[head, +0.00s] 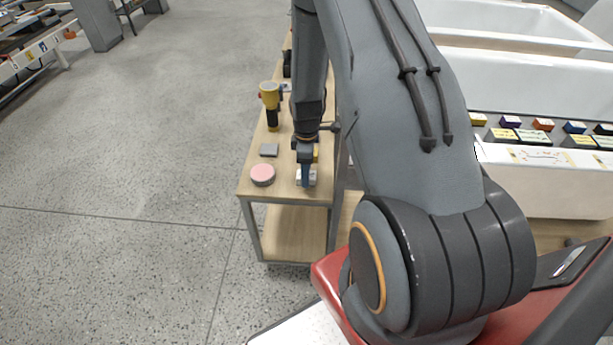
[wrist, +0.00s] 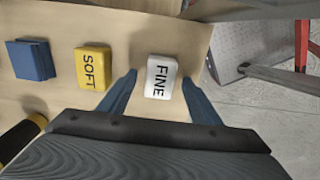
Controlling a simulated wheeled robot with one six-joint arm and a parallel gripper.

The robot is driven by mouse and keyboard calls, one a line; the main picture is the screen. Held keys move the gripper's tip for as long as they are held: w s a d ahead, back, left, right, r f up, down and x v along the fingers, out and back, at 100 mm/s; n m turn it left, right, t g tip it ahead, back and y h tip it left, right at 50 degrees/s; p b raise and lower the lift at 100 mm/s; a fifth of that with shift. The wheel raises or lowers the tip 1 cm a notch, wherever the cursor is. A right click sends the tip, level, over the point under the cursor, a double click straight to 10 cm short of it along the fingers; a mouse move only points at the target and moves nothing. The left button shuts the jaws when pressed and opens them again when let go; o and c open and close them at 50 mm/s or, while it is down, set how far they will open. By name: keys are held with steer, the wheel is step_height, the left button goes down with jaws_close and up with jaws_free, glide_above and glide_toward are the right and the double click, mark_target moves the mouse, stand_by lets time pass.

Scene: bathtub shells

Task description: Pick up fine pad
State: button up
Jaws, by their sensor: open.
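The fine pad is a white block lettered FINE (wrist: 161,77), lying on the wooden table top (wrist: 205,40). In the wrist view it sits between and just beyond the two blue fingers of my gripper (wrist: 158,92), which is open and empty. In the head view my gripper (head: 306,178) hangs over the front right part of the table, and the white pad (head: 312,178) shows partly behind its fingers.
A yellow SOFT pad (wrist: 93,68) and a blue block (wrist: 31,60) lie to the left in the wrist view. White tub shells (head: 540,85) stand at right.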

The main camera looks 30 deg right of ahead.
steer(key=shift+f, duration=0.7)
steer(key=c, duration=1.1)
steer(key=shift+c, duration=0.2)
steer(key=shift+r, duration=0.1)
step_height(320, 180, up, 10)
steer(key=b, duration=0.2)
